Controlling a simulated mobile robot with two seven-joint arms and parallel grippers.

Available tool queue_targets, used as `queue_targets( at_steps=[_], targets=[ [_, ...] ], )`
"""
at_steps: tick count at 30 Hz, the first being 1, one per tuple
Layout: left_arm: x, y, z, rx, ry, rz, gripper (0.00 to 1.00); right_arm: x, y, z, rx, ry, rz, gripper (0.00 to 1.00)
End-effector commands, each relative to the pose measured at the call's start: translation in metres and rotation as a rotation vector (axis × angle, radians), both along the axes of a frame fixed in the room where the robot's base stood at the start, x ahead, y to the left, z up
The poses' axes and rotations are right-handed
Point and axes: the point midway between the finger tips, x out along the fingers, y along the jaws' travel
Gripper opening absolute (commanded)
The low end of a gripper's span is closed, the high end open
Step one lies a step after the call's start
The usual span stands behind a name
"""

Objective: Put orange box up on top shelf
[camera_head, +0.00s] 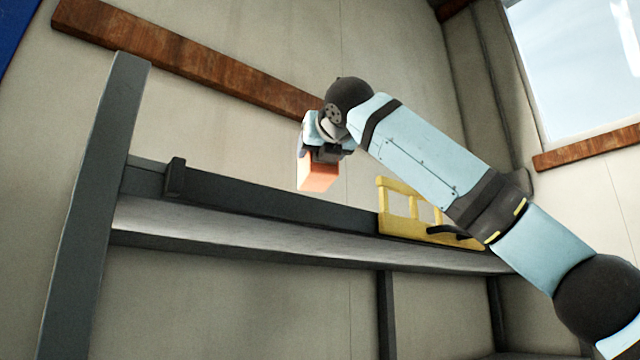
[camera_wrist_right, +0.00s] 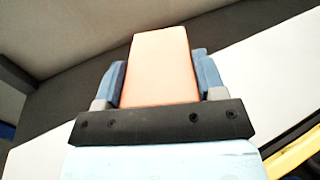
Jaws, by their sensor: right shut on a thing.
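The orange box (camera_head: 319,174) is held in my right gripper (camera_head: 322,152), which is shut on it. In the head view the box hangs below the gripper, near the level of the dark front rail of the top shelf (camera_head: 240,238). In the right wrist view the orange box (camera_wrist_right: 160,68) sits between the two blue fingers of my right gripper (camera_wrist_right: 158,80). A pale surface and a dark band show behind it there. I cannot tell whether the box touches the shelf. My left gripper is not in view.
A yellow frame-like object (camera_head: 398,208) is at the right part of the shelf, close to my right arm. It also shows at the lower right of the wrist view (camera_wrist_right: 292,158). A grey upright post (camera_head: 95,200) stands at the left. The shelf's left and middle stretch looks clear.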

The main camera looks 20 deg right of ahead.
Motion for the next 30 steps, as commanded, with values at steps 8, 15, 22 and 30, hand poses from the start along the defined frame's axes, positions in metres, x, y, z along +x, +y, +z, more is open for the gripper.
queue_targets(
  at_steps=[8,15,22,30],
  targets=[
    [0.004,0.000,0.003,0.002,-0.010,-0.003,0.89,0.000,0.000,-0.034,-0.001,-0.002,0.000,0.32],
    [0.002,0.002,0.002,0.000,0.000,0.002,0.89,0.000,-0.001,-0.065,-0.001,-0.001,0.000,0.32],
    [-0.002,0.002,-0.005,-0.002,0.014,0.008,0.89,-0.001,0.000,-0.068,0.001,-0.002,0.000,0.32],
    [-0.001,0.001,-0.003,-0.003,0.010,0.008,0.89,-0.001,0.000,-0.073,0.001,-0.001,0.000,0.71]
  ],
)
